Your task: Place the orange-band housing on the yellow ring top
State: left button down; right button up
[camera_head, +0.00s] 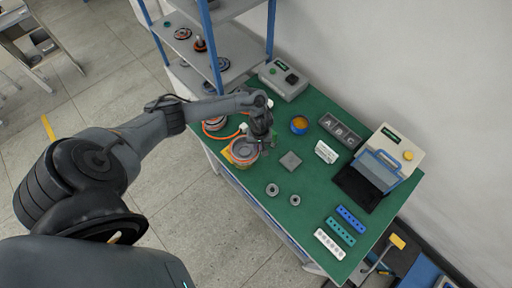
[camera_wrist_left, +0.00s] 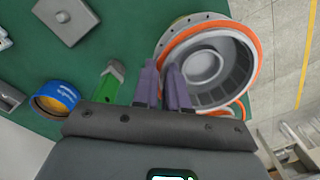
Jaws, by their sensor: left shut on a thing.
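The orange-band housing (camera_wrist_left: 243,45) is a round grey hollow part with an orange rim, seen large in the left wrist view. It also shows in the head view (camera_head: 243,147), near the table's left edge. My left gripper (camera_wrist_left: 164,85) is shut on the housing's wall at its near side; in the head view the gripper (camera_head: 259,138) is at its right edge. A yellow patch (camera_head: 237,160) shows beneath the housing, probably the yellow ring; the housing hides most of it. I cannot tell whether they touch. My right gripper is not in view.
Another orange-edged round part (camera_head: 214,123) lies behind the housing. A blue-and-orange tape roll (camera_head: 299,125), a grey square block (camera_head: 290,161), a green-topped item (camera_wrist_left: 108,82) and two small rings (camera_head: 272,189) lie to the right. A blue-posted shelf (camera_head: 212,45) stands behind.

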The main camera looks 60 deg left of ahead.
aim_at(245, 150)
pick_arm(q)
jog(key=shift+s+a+f, duration=0.2)
jog(key=shift+a+f, duration=0.05)
jog(key=shift+a, duration=0.1)
jog(key=shift+f+b, duration=0.45)
jog(key=shift+f, duration=1.55)
jog(key=c, duration=1.2)
grip_release()
jog(key=shift+o, duration=0.2)
